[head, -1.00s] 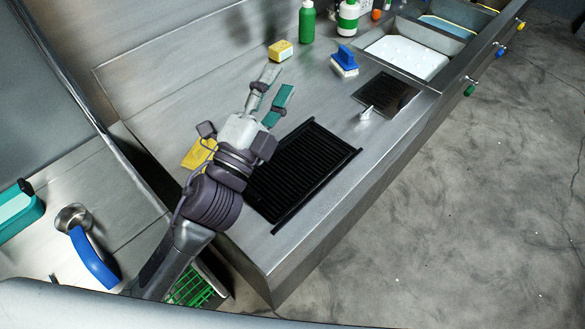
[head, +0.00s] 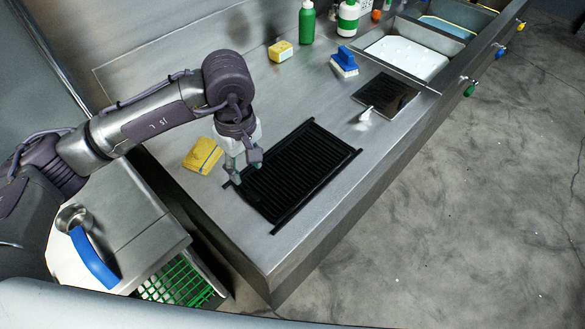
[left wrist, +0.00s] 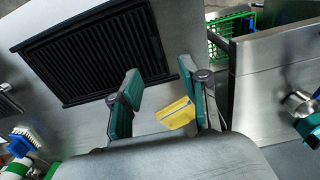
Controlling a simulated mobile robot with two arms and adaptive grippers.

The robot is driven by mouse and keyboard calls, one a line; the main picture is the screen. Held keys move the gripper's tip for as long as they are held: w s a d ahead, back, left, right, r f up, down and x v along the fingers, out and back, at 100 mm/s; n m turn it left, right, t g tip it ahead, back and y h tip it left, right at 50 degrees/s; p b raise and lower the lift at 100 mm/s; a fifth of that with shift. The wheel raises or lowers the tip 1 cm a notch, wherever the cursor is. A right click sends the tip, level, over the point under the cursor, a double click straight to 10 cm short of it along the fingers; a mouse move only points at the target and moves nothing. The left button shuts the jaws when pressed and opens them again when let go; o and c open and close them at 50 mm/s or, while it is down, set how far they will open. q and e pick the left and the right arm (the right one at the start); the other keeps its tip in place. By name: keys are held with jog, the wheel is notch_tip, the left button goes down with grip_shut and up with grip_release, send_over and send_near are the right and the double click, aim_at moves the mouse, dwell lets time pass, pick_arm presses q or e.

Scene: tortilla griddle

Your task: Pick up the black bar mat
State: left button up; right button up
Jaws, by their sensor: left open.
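The black bar mat (head: 300,172) is a ribbed dark rectangle lying flat on the steel counter in the head view. It also shows at the upper left of the left wrist view (left wrist: 88,55). My left gripper (head: 246,174) points down at the mat's left edge in the head view, close over that edge. In the left wrist view its two teal fingers (left wrist: 162,105) are spread apart with nothing between them but counter and a yellow pad beyond. I cannot tell whether a fingertip touches the mat. My right gripper is not in view.
A yellow sponge pad (head: 203,156) lies left of the mat. A blue scrub brush (head: 344,62), a yellow sponge (head: 281,51), bottles (head: 307,22) and a dark plate (head: 386,92) are farther back. A green crate (head: 180,284) stands below the counter's left end.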

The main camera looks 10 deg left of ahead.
pick_arm(q)
jog(key=p, duration=0.2)
send_over(253, 195)
jog(key=f, duration=0.7)
jog(key=shift+s+f, duration=0.3)
jog(key=shift+s, duration=0.1)
jog(key=shift+f, duration=0.25)
jog(key=f+p, duration=0.2)
jog(key=f, duration=0.1)
jog(key=shift+w+f+p, duration=0.3)
jog(key=shift+w, duration=0.1)
jog(key=shift+f, duration=0.65)
jog(key=shift+r, duration=0.1)
grip_shut()
